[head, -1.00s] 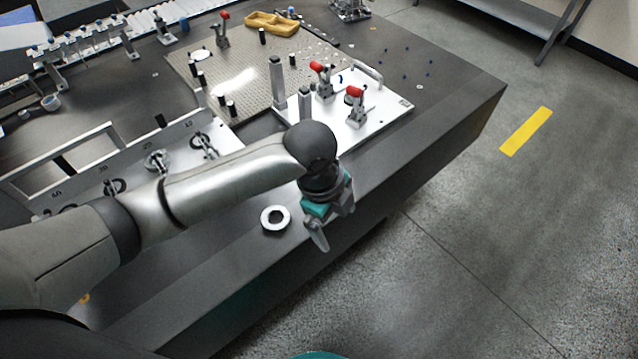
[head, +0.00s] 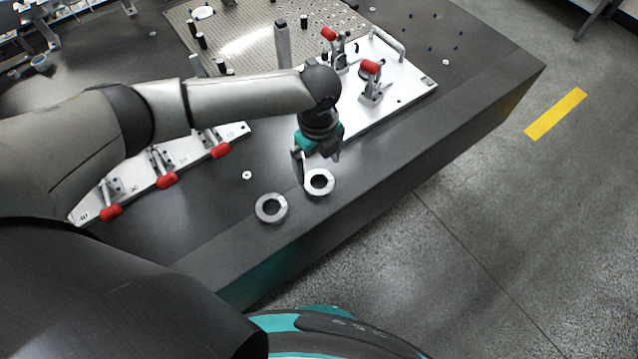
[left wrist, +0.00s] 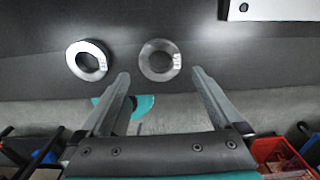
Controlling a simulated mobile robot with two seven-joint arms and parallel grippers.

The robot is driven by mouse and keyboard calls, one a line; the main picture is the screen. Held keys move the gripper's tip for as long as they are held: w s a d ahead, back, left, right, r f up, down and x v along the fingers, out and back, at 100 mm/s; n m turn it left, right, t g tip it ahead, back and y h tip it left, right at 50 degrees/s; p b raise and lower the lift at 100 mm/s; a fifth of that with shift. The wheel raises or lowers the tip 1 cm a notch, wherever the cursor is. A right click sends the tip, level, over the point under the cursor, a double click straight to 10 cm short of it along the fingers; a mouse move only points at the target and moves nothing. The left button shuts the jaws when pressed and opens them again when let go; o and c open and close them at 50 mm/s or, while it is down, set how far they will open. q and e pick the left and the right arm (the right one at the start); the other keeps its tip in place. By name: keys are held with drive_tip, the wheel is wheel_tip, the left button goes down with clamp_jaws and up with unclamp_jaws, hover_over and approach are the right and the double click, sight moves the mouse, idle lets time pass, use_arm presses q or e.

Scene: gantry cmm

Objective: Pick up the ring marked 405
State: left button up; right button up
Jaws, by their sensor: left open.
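Two silver rings lie flat on the dark table near its front edge. The right ring (head: 319,182) also shows in the left wrist view (left wrist: 160,60). The left ring (head: 271,207) shows there too (left wrist: 88,60). Each has a small light label, too small to read, so I cannot tell which is 405. My left gripper (head: 318,167) is open and empty, pointing down close by the right ring. In the left wrist view its fingertips (left wrist: 160,77) are spread either side of that ring's line, with the ring just beyond them. My right gripper is not in view.
A white fixture plate (head: 400,95) with red-handled clamps stands behind the gripper. A rail (head: 140,180) with several red-handled clamps lies at left. A small washer (head: 247,175) lies behind the left ring. The table's front edge is close to both rings.

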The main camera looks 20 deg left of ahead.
sight(319, 185)
use_arm(q)
drive_tip(key=shift+f, duration=0.55)
wheel_tip(319, 185, down, 5)
drive_tip(key=shift+d+r+b, duration=0.1)
drive_tip(key=shift+b, duration=0.85)
clamp_jaws()
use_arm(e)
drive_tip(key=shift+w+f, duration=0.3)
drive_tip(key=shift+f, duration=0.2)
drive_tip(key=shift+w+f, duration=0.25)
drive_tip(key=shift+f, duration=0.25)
